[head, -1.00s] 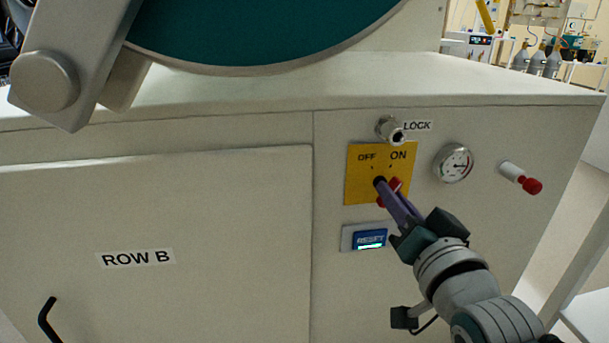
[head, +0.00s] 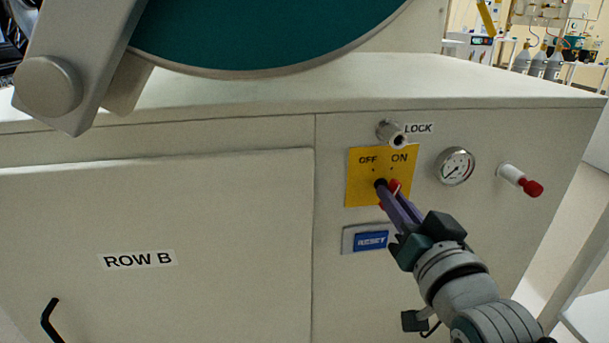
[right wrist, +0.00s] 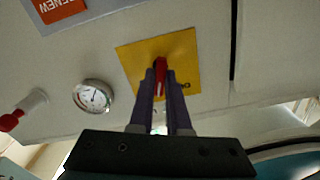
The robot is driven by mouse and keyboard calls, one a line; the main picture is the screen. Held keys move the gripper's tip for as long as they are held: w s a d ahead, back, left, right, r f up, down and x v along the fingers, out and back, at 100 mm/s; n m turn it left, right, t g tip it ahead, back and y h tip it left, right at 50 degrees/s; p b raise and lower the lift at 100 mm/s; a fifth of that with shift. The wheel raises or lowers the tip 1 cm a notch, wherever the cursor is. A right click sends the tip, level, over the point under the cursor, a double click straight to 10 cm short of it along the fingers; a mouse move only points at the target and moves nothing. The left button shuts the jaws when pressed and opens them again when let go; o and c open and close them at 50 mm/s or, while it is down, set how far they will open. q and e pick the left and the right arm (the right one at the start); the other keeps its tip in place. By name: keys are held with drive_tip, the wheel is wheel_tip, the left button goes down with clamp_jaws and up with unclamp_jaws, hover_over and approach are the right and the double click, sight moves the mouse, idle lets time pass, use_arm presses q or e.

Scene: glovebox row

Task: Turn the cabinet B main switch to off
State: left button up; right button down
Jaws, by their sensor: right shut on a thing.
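The yellow switch plate (head: 355,190) on the cabinet front is marked OFF at left and ON at right. Its red switch handle (head: 394,186) is mostly covered by my right gripper (head: 384,190) in the head view. In the right wrist view, the purple fingers of my gripper (right wrist: 160,78) are shut on the red handle (right wrist: 160,66), in front of the yellow plate (right wrist: 135,62). The handle's exact angle between OFF and ON is hard to tell. My left gripper is not in view.
A metal lock (head: 390,133) labelled LOCK sits just above the plate. A round gauge (head: 455,166) and a red-tipped knob (head: 520,180) are to the right. A ROW B door (head: 140,215) is at left.

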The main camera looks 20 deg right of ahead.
drive_tip(key=shift+n, duration=1.8)
drive_tip(key=c, duration=0.9)
unclamp_jaws()
drive_tip(key=p+v, duration=0.3)
drive_tip(key=v, duration=0.7)
